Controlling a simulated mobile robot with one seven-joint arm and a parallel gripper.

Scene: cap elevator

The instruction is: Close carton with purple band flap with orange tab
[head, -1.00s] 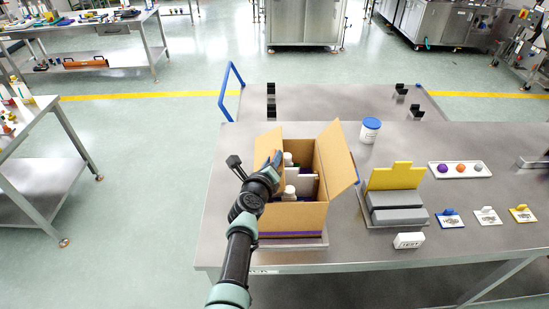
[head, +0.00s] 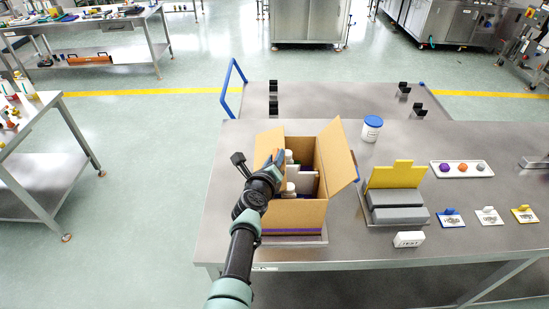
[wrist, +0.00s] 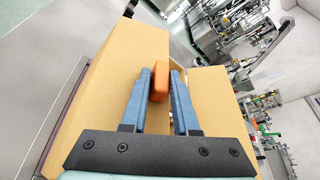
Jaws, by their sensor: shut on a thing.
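The open carton (head: 300,215) stands on the steel table, with a purple band (head: 290,232) low on its near side. Its right flap (head: 339,155) stands up and leans outward. Its left flap (head: 267,146) is raised, partly hidden by my arm. White-capped bottles (head: 289,172) and a white box (head: 306,183) show inside. My gripper (head: 275,162) is at the carton's left side. In the wrist view, the blue fingers of my gripper (wrist: 160,85) are on either side of an orange tab (wrist: 159,80), shut on it, against a cardboard flap (wrist: 115,75).
To the right are a blue-lidded white tub (head: 371,128), a yellow and grey fixture (head: 396,195), a white block (head: 409,239), a tray of coloured balls (head: 461,169) and several small tagged cards (head: 487,216). Bare tabletop lies left of the carton.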

